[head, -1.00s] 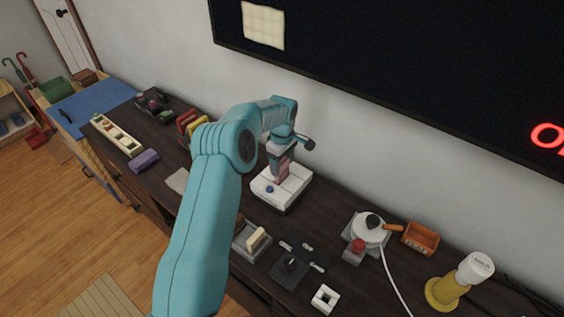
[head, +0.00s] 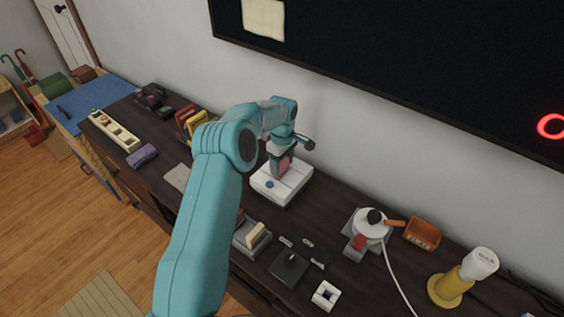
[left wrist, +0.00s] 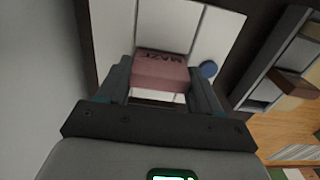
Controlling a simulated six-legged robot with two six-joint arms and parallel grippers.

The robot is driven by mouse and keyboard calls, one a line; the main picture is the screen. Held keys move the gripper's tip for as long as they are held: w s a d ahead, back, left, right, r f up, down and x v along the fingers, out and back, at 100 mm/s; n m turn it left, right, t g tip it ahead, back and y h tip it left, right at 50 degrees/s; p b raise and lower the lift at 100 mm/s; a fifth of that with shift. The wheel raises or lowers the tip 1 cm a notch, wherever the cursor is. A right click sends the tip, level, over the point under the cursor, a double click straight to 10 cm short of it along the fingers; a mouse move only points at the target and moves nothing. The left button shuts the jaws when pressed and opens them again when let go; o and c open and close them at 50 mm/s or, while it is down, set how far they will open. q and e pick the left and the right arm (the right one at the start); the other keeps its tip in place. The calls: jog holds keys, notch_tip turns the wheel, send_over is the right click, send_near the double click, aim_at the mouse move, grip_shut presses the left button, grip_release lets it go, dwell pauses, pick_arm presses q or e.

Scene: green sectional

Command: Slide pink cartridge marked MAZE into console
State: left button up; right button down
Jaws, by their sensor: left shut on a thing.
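The pink cartridge (left wrist: 160,72) shows in the left wrist view with the dark letters MAZE on it, between the two fingers of my left gripper (left wrist: 163,92). In the head view the left gripper (head: 281,166) points down, shut on the cartridge, over the white console (head: 286,187) with its blue button (head: 269,184). The cartridge's lower end is at the console's top; how deep it sits in the slot is hidden. The console also shows in the left wrist view (left wrist: 215,35). My right gripper is not in view.
A grey holder (head: 251,238) with a cream cartridge stands in front of the console. A joystick (head: 290,262), a white-topped device (head: 370,225) and an orange box (head: 422,234) lie to the right. The wall and screen are close behind.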

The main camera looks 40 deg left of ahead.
pick_arm(q)
jog(key=shift+f, duration=0.3)
jog(key=o, duration=0.9)
jog(key=shift+o, duration=1)
jog(key=shift+w+f, duration=0.1)
jog(key=shift+s, duration=0.2)
notch_tip(320, 180, up, 17)
jog(key=shift+w+f+b, duration=0.2)
jog(key=shift+w+b, duration=0.1)
jog(key=shift+b, duration=0.05)
jog(key=shift+s, duration=0.1)
